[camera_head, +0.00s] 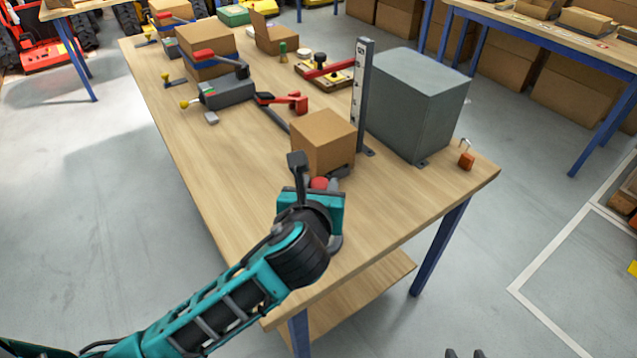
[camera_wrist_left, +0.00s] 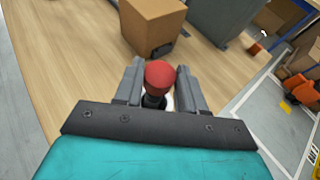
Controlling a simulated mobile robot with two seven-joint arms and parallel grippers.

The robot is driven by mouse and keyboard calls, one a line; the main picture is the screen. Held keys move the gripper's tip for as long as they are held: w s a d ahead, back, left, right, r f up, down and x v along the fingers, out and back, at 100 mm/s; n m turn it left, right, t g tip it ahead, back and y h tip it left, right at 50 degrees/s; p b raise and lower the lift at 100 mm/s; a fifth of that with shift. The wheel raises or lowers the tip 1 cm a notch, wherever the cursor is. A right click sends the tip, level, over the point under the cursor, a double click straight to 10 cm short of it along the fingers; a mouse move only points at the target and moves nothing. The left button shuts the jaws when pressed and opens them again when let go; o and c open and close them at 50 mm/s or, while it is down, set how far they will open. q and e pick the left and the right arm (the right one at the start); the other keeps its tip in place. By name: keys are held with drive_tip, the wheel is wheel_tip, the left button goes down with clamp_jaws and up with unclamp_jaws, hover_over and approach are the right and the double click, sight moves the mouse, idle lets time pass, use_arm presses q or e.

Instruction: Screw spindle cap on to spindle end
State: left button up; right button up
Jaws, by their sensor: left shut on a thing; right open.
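My left gripper (camera_head: 318,190) reaches over the near end of the wooden workbench and is shut on a red-topped knob (camera_head: 319,183), perhaps the spindle cap. In the left wrist view the round red top (camera_wrist_left: 163,75), with a dark neck under it, sits between the grey fingers of the left gripper (camera_wrist_left: 158,88). Whether the knob touches anything below is hidden. I cannot pick out the spindle end with certainty. A dark grey vise-like device (camera_head: 228,91) with red and yellow-tipped levers stands further back. My right gripper (camera_head: 465,353) barely shows at the bottom edge, open.
A cardboard box (camera_head: 323,141) stands just beyond the left gripper. Behind it are a slotted upright post (camera_head: 361,95) and a large grey box (camera_head: 418,103). A small orange block with a hook (camera_head: 466,160) lies near the right corner. The bench's near left surface is clear.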

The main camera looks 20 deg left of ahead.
idle(1.3)
use_arm(q)
drive_tip(key=shift+f, duration=0.2)
drive_tip(key=shift+f, duration=0.35)
drive_tip(key=shift+f, duration=0.9)
drive_tip(key=o, duration=1.1)
